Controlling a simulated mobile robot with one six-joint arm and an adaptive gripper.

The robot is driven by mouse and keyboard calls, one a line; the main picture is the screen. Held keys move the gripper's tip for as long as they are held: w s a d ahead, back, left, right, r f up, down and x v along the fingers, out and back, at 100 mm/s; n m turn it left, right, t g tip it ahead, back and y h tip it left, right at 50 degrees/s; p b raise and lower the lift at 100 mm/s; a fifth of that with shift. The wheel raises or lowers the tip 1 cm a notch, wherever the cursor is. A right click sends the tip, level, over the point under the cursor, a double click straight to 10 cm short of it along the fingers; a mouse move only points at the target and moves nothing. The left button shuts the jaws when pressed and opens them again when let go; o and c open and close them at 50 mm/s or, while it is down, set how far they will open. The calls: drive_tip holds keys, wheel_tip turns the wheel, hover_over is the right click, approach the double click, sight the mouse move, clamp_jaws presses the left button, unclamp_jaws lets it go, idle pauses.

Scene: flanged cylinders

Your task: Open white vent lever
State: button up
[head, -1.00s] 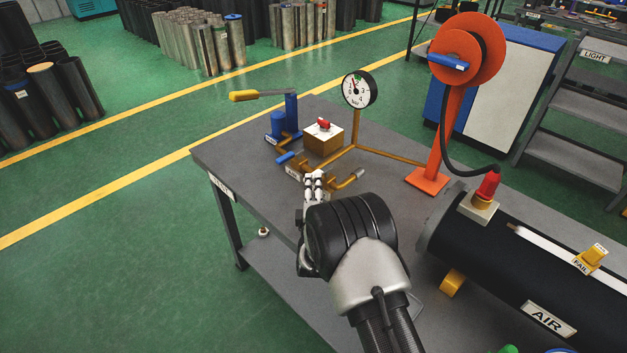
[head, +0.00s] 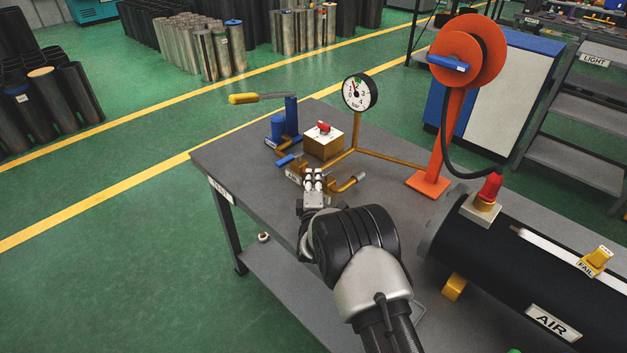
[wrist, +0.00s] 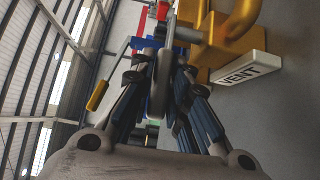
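The white vent lever (wrist: 160,92) shows in the wrist view as a narrow pale bar between my fingers. My gripper (wrist: 162,75) has its fingertips close together on both sides of it, with no clear gap. A white VENT plate (wrist: 249,70) sits on the brass fitting (wrist: 228,40) at the right. In the head view my gripper (head: 313,176) is at the brass piping near the table's far left part. My fingers hide the lever there.
A pressure gauge (head: 359,92) stands on brass pipe behind the gripper. A blue pump with a yellow-handled lever (head: 260,98) and a brass block with a red knob (head: 324,141) are nearby. An orange hose-reel stand (head: 437,170) and black AIR cylinder (head: 480,270) stand right.

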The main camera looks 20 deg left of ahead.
clamp_jaws()
drive_tip(key=shift+d, duration=0.1)
idle(0.3)
